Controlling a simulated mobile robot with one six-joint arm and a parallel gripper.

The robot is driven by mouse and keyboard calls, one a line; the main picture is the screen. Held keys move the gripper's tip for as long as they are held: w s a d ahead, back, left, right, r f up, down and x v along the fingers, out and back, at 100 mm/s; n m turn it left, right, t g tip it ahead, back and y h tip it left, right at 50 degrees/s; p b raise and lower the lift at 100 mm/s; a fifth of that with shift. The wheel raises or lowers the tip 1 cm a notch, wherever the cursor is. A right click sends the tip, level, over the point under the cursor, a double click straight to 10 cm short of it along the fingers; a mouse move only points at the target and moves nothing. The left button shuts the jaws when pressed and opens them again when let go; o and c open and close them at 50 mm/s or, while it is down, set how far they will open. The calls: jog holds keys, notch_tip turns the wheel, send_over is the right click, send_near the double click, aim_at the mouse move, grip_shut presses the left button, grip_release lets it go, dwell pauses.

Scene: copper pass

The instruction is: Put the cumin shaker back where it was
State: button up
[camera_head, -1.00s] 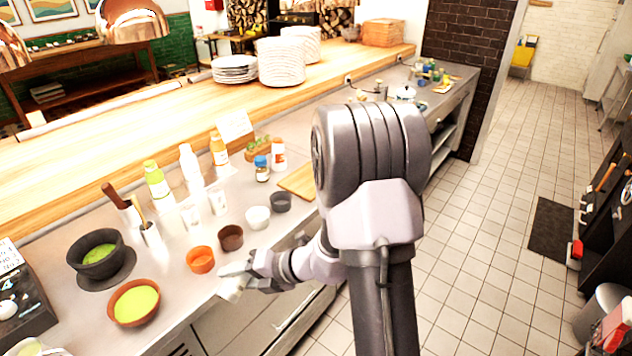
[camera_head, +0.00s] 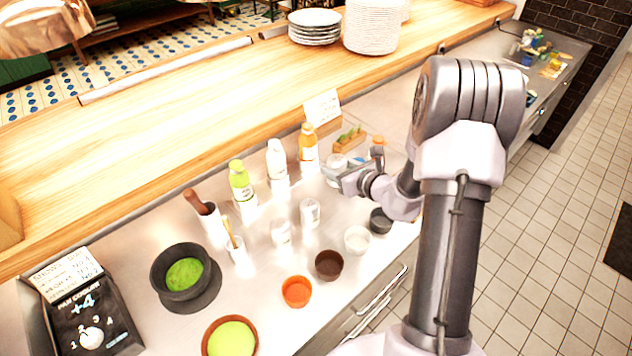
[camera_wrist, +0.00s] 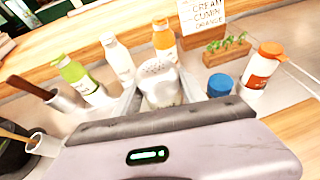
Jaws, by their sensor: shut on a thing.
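My gripper (camera_head: 345,178) is shut on a pale shaker (camera_head: 334,168) with a perforated top, held over the counter near the back row of bottles. In the wrist view the shaker (camera_wrist: 159,84) sits upright between the two fingers of my gripper (camera_wrist: 160,97); its lower part is hidden. No label on it is readable. A small sign (camera_wrist: 203,14) reading "cream cumin orange" stands behind, and it also shows in the head view (camera_head: 322,107). Two similar pale shakers, one (camera_head: 281,233) and another (camera_head: 310,213), stand on the steel counter.
Green (camera_head: 240,180), white (camera_head: 276,160) and orange (camera_head: 307,144) bottles stand behind. A blue-lidded jar (camera_wrist: 221,86), orange-capped bottle (camera_wrist: 262,70) and herb planter (camera_wrist: 226,50) are close right of the shaker. Small bowls, including an orange one (camera_head: 297,291), line the front.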

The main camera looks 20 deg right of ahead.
jog(key=f+b, duration=0.1)
jog(key=f, duration=0.2)
jog(key=f+b, duration=0.1)
jog(key=f, duration=0.2)
jog(key=f+b, duration=0.1)
jog(key=f, duration=0.2)
jog(key=shift+s+f, duration=0.25)
jog(key=shift+f, duration=0.15)
jog(key=o, duration=1.4)
